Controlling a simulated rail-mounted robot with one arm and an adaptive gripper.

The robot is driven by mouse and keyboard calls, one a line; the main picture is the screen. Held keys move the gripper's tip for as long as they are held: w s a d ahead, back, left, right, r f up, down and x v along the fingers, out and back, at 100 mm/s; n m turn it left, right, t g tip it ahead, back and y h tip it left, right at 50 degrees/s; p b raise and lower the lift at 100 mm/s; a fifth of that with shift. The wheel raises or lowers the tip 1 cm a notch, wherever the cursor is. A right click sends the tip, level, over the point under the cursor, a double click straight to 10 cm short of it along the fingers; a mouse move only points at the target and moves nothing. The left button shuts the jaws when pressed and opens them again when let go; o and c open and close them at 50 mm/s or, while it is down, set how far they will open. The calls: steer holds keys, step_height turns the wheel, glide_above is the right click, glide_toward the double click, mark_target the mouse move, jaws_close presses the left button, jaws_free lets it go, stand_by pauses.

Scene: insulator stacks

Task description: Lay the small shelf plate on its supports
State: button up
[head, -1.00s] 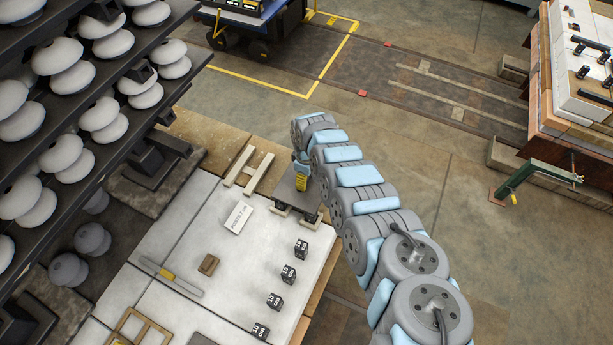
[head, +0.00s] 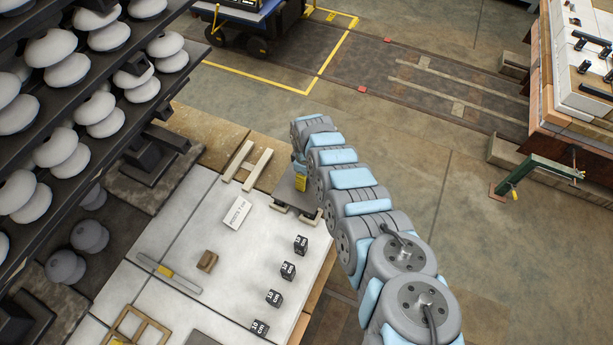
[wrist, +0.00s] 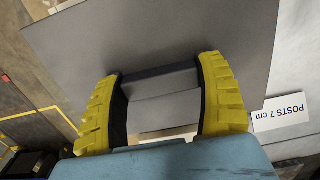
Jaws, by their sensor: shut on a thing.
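The shelf plate (head: 285,193) is a flat grey sheet at the far end of the white bench top, partly hidden by my arm in the head view. In the wrist view the plate (wrist: 170,30) fills the upper middle. My gripper (wrist: 162,95) has its two yellow fingers at either end of a dark bar (wrist: 160,72) on the plate and is shut on it. In the head view my gripper (head: 300,182) is mostly hidden by the arm. Dark feet or supports (head: 283,209) show at the plate's near edge; whether the plate touches them I cannot tell.
A white card reading "POSTS 7 cm" (head: 237,212) lies left of the plate. Several black blocks (head: 288,270) line the bench's right side. Insulator racks (head: 95,100) rise at left.

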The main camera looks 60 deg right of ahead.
steer(key=o, duration=1.2)
steer(key=shift+o, duration=0.2)
steer(key=r+p, duration=0.2)
steer(key=r, duration=0.2)
steer(key=shift+d, duration=0.2)
step_height(320, 180, up, 9)
steer(key=p, duration=0.1)
steer(key=shift+a, duration=0.15)
